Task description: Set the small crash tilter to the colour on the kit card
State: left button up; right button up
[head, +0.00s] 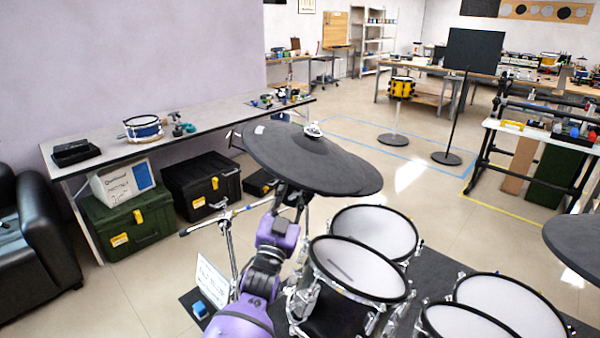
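A dark grey crash cymbal pad (290,160) hangs tilted in the middle, with a chrome fitting (313,130) on top. A second dark pad (366,182) shows partly behind it. I cannot make out a tilter or its colour setting; the cymbal hides what is beneath. My purple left arm rises from the bottom, and its dark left gripper (291,194) is just under the cymbal's near edge, partly hidden, so its opening cannot be judged. A white card (213,283), perhaps the kit card, stands low left; its print is unreadable. My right gripper is out of view.
A chrome stand with a crossbar (222,217) stands left of my arm. White mesh drum pads (374,232) fill the lower right, with another dark pad (577,245) at the right edge. A blue block (199,309) lies by the card. A long bench (190,128) runs along the left wall.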

pick_arm(q)
jog(key=x, duration=0.7)
jog(key=shift+w, duration=0.1)
jog(key=shift+c, duration=0.3)
grip_shut()
